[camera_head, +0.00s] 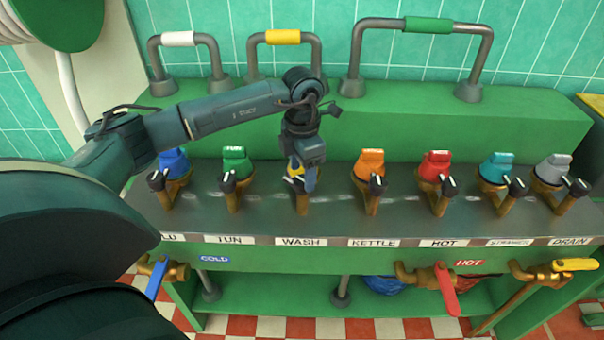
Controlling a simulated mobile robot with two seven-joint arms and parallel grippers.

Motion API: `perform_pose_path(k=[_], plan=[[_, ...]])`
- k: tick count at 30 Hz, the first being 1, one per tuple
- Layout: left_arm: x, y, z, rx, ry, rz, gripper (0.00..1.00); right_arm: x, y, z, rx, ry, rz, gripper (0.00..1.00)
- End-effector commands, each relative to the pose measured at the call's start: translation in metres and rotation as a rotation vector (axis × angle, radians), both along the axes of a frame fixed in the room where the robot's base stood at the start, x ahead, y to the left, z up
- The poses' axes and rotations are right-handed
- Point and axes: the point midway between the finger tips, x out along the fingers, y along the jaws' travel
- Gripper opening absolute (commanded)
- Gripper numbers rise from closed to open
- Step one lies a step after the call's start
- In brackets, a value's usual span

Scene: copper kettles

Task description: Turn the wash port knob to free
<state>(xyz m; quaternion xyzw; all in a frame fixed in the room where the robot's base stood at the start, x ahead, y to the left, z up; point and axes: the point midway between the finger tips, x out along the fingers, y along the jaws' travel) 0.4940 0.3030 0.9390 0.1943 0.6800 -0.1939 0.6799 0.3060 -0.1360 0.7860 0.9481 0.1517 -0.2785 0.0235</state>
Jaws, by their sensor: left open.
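The wash port knob (295,171) stands in the row of ports above the WASH label (301,242). Only a bit of its yellow and dark parts shows, because my left gripper covers most of it. My left gripper (304,184) comes down from above, open, with its fingers at the knob. I cannot tell whether they touch it. A brass fitting shows below the fingers. My right gripper is not in view.
The tun knob (235,160) stands close on the left and the kettle knob (371,164) on the right, each with a black lever. Pipes with coloured bands (428,25) rise behind. Valves with blue and red (447,290) handles stick out in front.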

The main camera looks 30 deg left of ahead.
Motion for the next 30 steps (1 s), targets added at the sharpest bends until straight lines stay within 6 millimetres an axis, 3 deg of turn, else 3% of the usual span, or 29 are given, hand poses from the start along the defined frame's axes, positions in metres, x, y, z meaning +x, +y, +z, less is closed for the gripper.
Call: perform_pose_path(k=[9, 15, 21, 30], plan=[[0.000, 0.000, 0.070, -0.001, -0.005, -0.001, 0.59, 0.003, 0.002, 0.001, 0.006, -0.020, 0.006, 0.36], [0.000, 0.000, 0.103, -0.001, -0.003, 0.000, 0.59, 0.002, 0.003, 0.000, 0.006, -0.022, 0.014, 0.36], [0.000, 0.000, 0.116, 0.000, 0.001, 0.000, 0.59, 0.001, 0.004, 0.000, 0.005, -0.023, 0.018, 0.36], [0.000, 0.000, 0.117, 0.000, 0.001, 0.000, 0.59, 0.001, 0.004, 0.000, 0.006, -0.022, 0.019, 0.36]])
